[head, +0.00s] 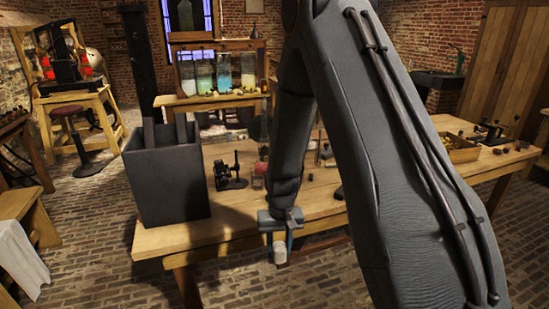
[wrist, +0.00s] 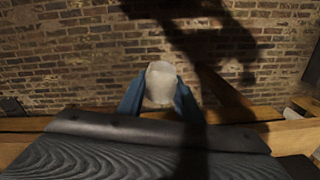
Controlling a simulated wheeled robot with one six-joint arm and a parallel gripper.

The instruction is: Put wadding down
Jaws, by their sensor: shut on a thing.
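My gripper (head: 280,238) hangs at the near edge of the wooden table in the head view. It is shut on a small whitish lump, the wadding (head: 280,254), which sticks out below the jaws. In the wrist view, the two blue fingers of my gripper (wrist: 160,98) hold the wadding (wrist: 160,82) between them, with brick paving behind it. The wadding is clear of any surface that I can see. My arm hides the middle of the table in the head view.
The wooden table (head: 179,239) bears a tall dark open box (head: 168,186) at its left end and a small black device (head: 229,172). A shallow wooden tray (head: 457,151) is at the right. Jars (head: 222,74) stand on a rear bench. Brick floor (head: 100,235) lies open at left.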

